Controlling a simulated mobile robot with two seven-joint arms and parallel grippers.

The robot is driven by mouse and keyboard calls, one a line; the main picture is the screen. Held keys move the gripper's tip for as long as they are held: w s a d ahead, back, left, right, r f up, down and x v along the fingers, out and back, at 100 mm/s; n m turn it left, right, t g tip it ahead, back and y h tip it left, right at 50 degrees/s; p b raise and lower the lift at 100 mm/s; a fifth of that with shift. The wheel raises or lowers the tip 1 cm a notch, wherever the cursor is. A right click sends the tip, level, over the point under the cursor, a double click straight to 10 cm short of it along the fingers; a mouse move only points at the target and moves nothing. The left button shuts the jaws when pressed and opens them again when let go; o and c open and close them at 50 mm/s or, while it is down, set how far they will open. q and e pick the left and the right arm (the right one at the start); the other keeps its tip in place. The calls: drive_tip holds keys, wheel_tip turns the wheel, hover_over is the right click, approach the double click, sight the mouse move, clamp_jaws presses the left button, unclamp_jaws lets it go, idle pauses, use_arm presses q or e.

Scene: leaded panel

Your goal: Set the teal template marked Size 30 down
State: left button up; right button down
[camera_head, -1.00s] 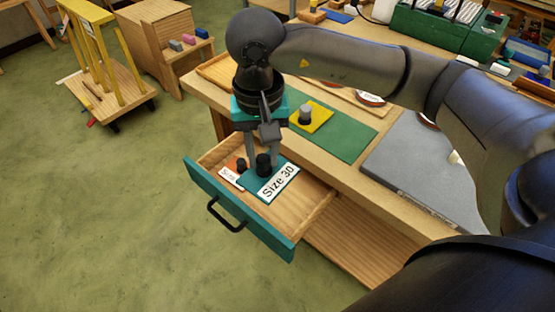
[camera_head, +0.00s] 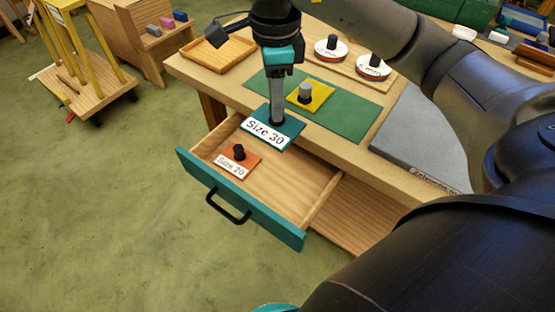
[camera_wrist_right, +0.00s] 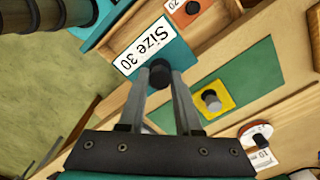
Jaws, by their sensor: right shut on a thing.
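My right gripper (camera_head: 277,119) is shut on the black knob of the teal template marked Size 30 (camera_head: 291,127). The template appears held in the air at the back of the open drawer, by the bench's front edge. In the right wrist view, the fingers (camera_wrist_right: 162,78) grip the knob, and the teal template (camera_wrist_right: 178,50) shows its white label. An orange template marked Size 20 (camera_head: 251,161) lies in the drawer (camera_head: 290,190). My left gripper is not seen.
A yellow template with a grey knob (camera_head: 318,99) lies on a green mat (camera_head: 350,117) on the bench. An empty wooden tray (camera_head: 235,50) is at the back left. A grey slab (camera_head: 420,140) is to the right. Round white-and-orange pieces (camera_head: 332,50) stand behind the mat.

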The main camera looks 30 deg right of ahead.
wheel_tip(320, 180, down, 19)
drive_tip(key=b, duration=0.3)
drive_tip(key=shift+r+b, duration=0.15)
drive_tip(key=shift+b, duration=0.15)
drive_tip(key=shift+f, duration=0.35)
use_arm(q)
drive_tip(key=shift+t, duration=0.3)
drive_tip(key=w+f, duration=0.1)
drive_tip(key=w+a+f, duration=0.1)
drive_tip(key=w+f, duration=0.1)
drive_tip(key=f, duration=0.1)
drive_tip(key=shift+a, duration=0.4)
use_arm(e)
drive_tip(key=c, duration=1)
unclamp_jaws()
drive_tip(key=shift+f, duration=0.1)
drive_tip(key=shift+c, duration=0.2)
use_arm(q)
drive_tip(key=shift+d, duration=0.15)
use_arm(e)
drive_tip(key=o, duration=0.4)
drive_tip(key=shift+o, duration=0.2)
